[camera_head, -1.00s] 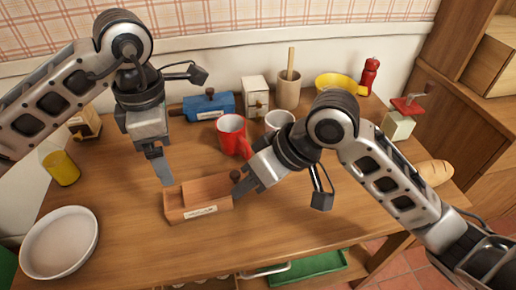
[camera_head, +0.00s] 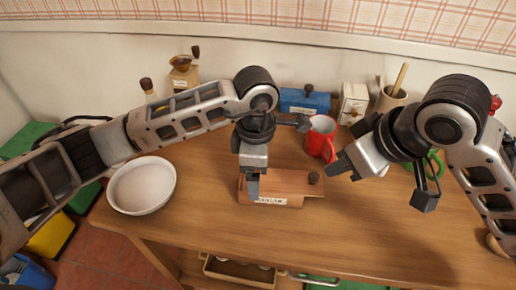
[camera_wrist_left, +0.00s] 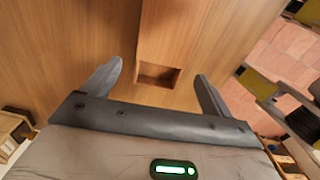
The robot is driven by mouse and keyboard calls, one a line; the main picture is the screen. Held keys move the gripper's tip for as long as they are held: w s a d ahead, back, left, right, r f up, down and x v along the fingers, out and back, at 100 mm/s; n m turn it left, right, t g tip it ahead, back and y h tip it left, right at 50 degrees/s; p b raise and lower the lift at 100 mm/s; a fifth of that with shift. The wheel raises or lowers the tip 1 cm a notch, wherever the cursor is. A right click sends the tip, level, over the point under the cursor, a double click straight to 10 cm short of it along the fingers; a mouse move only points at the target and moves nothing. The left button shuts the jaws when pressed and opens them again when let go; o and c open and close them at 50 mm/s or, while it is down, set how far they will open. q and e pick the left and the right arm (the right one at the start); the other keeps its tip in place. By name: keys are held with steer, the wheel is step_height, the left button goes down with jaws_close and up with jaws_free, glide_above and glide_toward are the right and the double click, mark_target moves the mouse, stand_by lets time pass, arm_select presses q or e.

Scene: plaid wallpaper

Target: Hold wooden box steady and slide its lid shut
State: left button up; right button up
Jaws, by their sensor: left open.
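The wooden box (camera_head: 297,202) sits on the table with a white label on its front. Its flat lid (camera_head: 290,182), with a dark round knob (camera_head: 314,178), juts out past the box's right end. In the left wrist view a small dark opening shows at the near end of the box (camera_wrist_left: 157,75). My left gripper (camera_head: 252,188) points down at the box's left end; its open fingers stand on either side of that end, apart from it in the wrist view. My right gripper (camera_head: 331,171) is just right of the knob; its finger gap is hidden.
A red mug (camera_head: 320,138) stands close behind the box, near my right gripper. A blue box (camera_head: 304,101), a small white box (camera_head: 353,103) and a utensil pot (camera_head: 390,98) stand at the back. A white bowl (camera_head: 142,185) is at the left. The table front is clear.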

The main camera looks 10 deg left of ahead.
arm_select(q)
steer(key=shift+f, duration=2.7)
steer(key=c, duration=1.2)
